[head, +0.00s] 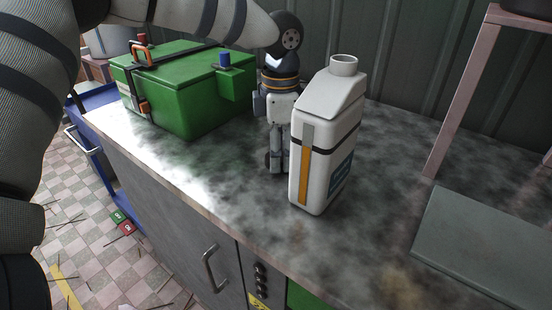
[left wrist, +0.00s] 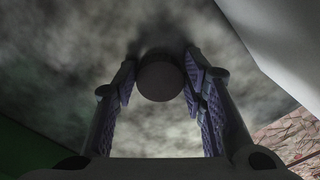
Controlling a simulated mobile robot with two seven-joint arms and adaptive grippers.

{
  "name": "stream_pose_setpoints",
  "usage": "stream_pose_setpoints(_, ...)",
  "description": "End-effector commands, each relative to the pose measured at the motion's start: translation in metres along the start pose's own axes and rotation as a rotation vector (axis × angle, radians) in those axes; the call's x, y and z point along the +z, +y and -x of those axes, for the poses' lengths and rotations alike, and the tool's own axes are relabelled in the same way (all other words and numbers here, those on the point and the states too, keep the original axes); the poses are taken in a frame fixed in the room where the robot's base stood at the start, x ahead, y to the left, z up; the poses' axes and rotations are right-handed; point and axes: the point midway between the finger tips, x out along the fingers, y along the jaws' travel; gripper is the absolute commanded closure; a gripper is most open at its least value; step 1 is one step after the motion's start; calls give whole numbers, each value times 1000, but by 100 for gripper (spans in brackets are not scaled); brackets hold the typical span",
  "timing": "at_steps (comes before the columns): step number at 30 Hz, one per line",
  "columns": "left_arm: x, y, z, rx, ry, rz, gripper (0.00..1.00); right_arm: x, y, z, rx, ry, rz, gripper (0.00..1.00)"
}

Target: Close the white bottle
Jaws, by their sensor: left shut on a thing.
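The white bottle (head: 320,165) stands upright on the counter, with an orange stripe and a blue label. Its neck (head: 343,65) at the top shows no cap. Its pale side also fills the upper right of the left wrist view (left wrist: 285,40). My left gripper (head: 276,165) points down just left of and behind the bottle, low over the counter. In the left wrist view its fingers stand on both sides of a small dark round piece, which looks like a cap (left wrist: 160,78), and it is shut on it. My right gripper is not in view.
A green box (head: 185,100) with latches stands on the counter (head: 225,195) behind and left of the gripper. A grey flat panel (head: 480,245) lies at the right, by a pinkish stand (head: 460,100). The counter in front of the bottle ends at an edge above cabinet doors.

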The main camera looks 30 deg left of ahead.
Motion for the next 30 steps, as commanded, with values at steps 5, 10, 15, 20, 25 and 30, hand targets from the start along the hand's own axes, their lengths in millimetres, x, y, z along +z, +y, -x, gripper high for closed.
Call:
stream_pose_setpoints(5,0,0,0,0,0,0,70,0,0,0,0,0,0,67)
stream_pose_setpoints(10,1,0,22,3,-3,0,70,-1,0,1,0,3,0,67)
stream_pose_setpoints(15,1,1,62,4,-4,1,70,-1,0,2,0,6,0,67)
stream_pose_setpoints(20,0,0,89,1,-1,2,70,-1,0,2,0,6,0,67)
stream_pose_setpoints(25,0,0,100,0,0,-1,70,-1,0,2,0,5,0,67)
stream_pose_setpoints(30,0,0,100,0,0,-1,70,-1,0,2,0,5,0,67)
